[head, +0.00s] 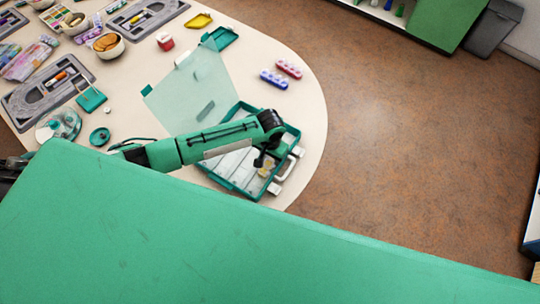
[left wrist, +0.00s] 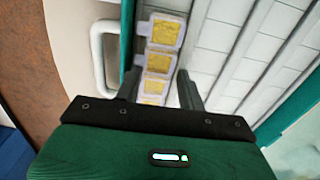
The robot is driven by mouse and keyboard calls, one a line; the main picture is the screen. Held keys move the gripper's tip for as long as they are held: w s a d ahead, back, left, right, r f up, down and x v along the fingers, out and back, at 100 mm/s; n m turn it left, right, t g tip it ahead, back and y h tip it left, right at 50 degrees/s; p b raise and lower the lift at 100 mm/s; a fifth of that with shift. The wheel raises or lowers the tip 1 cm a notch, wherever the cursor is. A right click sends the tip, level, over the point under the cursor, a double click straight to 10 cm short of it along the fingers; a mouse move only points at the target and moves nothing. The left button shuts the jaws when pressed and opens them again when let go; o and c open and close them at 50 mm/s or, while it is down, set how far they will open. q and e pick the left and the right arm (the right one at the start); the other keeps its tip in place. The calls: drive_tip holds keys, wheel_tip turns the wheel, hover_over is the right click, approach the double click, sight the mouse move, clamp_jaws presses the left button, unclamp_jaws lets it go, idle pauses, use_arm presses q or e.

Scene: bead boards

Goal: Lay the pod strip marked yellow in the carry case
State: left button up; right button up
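The carry case (head: 232,187) lies open on the table, teal-rimmed with a pale, laned inside; its clear lid (head: 190,85) is folded back. The yellow pod strip (head: 264,170) is at the case's right side, near the handle, partly hidden by my arm. In the left wrist view the strip (left wrist: 165,32) shows several yellow pods in a row, along the case wall beside the white handle (left wrist: 98,55). My left gripper (head: 262,160) is over it, its fingers (left wrist: 160,85) apart on either side of the strip. Whether the strip lies fully flat I cannot tell. My right gripper is out of view.
A blue pod strip (head: 273,80) and a red pod strip (head: 289,69) lie on the table beyond the case. A red pot (head: 165,41), a yellow dish (head: 198,21) and grey trays (head: 48,92) stand farther left. The table's curved edge is close on the right.

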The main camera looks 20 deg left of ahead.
sight(270, 158)
use_arm(q)
drive_tip(key=shift+r, duration=0.5)
wheel_tip(270, 158, up, 11)
drive_tip(key=b, duration=0.1)
drive_tip(key=shift+r+b, duration=0.15)
drive_tip(key=shift+b, duration=0.15)
